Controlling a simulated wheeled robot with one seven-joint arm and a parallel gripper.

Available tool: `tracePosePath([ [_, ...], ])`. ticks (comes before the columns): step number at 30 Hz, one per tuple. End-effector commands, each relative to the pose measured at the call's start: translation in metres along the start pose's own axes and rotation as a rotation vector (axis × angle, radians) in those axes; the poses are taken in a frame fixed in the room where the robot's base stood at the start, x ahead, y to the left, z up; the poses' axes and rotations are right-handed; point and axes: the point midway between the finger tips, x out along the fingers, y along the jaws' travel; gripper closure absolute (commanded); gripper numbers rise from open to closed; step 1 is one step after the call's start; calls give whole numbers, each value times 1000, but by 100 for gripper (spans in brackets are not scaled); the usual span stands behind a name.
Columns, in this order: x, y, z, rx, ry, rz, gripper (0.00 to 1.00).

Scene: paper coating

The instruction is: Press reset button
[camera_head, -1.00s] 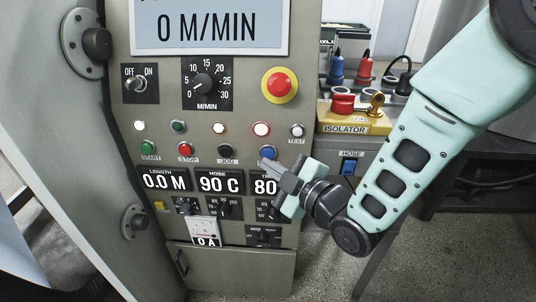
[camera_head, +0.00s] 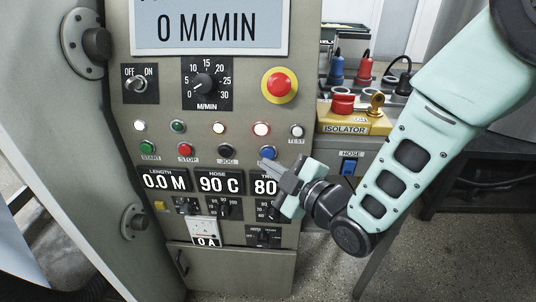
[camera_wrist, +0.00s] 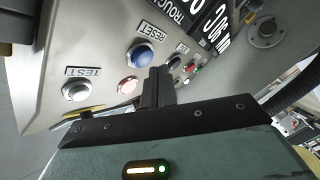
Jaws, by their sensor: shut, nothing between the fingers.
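The blue reset button (camera_head: 268,153) is on the grey control panel, in the lower button row at the right. In the wrist view the same blue button (camera_wrist: 142,56) sits beside the label RESET. My gripper (camera_head: 267,167) is shut and empty, with its tips just below the button in the head view. In the wrist view the fingertips (camera_wrist: 160,73) are close to the button's lower right side. I cannot tell whether they touch the button or the panel.
The green start (camera_head: 147,147), red stop (camera_head: 186,149) and black jog (camera_head: 227,151) buttons share the row. The test button (camera_head: 297,131) is above right. The red emergency stop (camera_head: 279,85) is higher up. A yellow isolator box (camera_head: 352,121) stands at the right.

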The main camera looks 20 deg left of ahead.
Motion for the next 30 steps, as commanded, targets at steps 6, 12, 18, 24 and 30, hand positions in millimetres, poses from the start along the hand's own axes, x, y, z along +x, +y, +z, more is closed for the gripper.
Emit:
tracePosePath([
  [6, 0, 0, 0, 0, 0, 0, 100],
  [12, 0, 0, 0, 0, 0, 0, 100],
  [18, 0, 0, 0, 0, 0, 0, 100],
  [24, 4, 2, 3, -1, 0, 1, 100],
  [30, 6, 4, 4, -1, 1, 0, 100],
])
